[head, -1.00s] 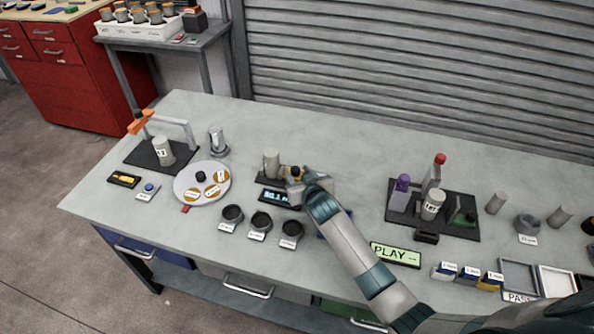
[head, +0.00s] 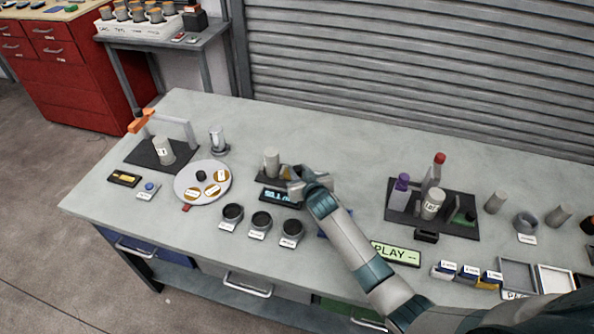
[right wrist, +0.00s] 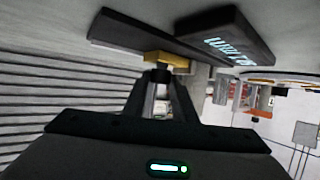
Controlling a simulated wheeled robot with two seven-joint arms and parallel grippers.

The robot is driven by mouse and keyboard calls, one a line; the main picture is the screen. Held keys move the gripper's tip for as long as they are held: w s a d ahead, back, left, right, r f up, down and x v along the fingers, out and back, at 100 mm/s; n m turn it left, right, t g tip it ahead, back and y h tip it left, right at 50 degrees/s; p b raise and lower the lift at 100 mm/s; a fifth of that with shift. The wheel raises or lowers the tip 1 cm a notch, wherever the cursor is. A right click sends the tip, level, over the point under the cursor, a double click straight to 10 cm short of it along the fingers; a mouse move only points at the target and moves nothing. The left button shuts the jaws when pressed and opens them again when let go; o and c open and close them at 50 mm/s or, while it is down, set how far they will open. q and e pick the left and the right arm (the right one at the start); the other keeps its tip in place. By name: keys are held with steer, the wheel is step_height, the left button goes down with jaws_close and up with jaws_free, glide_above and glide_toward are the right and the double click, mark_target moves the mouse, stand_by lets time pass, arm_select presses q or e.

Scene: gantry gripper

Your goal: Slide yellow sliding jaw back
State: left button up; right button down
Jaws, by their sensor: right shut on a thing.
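The yellow sliding jaw (right wrist: 166,59) shows in the right wrist view as a small yellow block at the edge of a dark rail (right wrist: 150,38). My right gripper (right wrist: 161,76) is shut on it. In the head view my right gripper (head: 293,184) reaches in from the lower right and hides most of the jaw. A grey cylinder (head: 271,162) stands upright on the dark base just left of the gripper. A dark box with a lit blue display (head: 274,196) sits in front of the base; its digits are too small to read surely. My left gripper is not in view.
Several dark round cups (head: 262,221) stand in front of the display. A white turntable (head: 185,190) lies to the left. A dark tray with bottles (head: 448,222) and a green PLAY sign (head: 396,254) are to the right. The bench behind the gripper is clear.

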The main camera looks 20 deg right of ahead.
steer(key=shift+s+d+p, duration=0.3)
steer(key=shift+s+d, duration=0.15)
steer(key=shift+d, duration=0.2)
steer(key=shift+s+d+p, duration=0.25)
steer(key=shift+s+d, duration=0.2)
steer(key=shift+d, duration=0.15)
steer(key=shift+s+d, duration=0.15)
steer(key=shift+d, duration=0.1)
steer(key=shift+f, duration=0.15)
steer(key=c, duration=1.9)
jaws_free()
steer(key=o, duration=0.4)
steer(key=shift+o, duration=0.2)
steer(key=shift+d, duration=0.1)
steer(key=shift+s, duration=0.1)
steer(key=shift+s+r, duration=0.15)
steer(key=shift+r, duration=0.05)
steer(key=b+v, duration=0.3)
steer(key=v, duration=1.4)
